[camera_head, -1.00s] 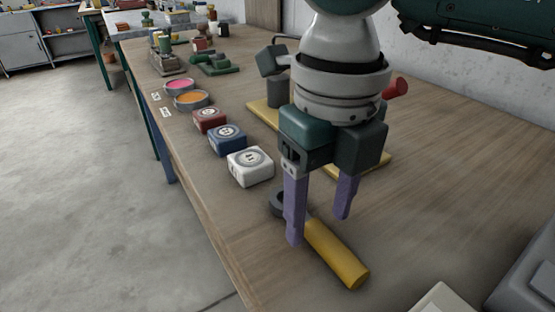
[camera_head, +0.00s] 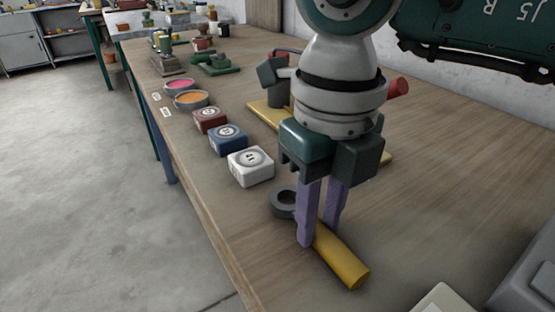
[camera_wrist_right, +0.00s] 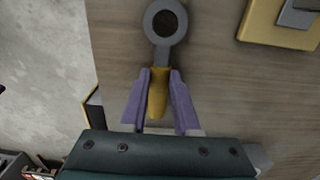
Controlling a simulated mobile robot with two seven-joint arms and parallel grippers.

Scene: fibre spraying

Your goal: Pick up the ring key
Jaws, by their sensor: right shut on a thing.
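The ring key has a dark grey ring head (camera_head: 284,203) and a yellow handle (camera_head: 341,258). It lies on the wooden table near its front left edge. My right gripper (camera_head: 319,236) is above it, fingers pointing down, its purple fingers shut on the handle close to the ring end. In the right wrist view the ring head (camera_wrist_right: 165,22) points away from the gripper, and the yellow handle (camera_wrist_right: 157,97) sits between the two fingers (camera_wrist_right: 160,88). The key still appears to rest on the table. My left gripper is not in view.
White (camera_head: 250,166), blue (camera_head: 228,139) and red (camera_head: 210,119) boxes stand in a row beyond the key. Pots of orange (camera_head: 191,98) and pink (camera_head: 180,85) stand farther back. A yellow-based device (camera_head: 268,113) is behind my gripper.

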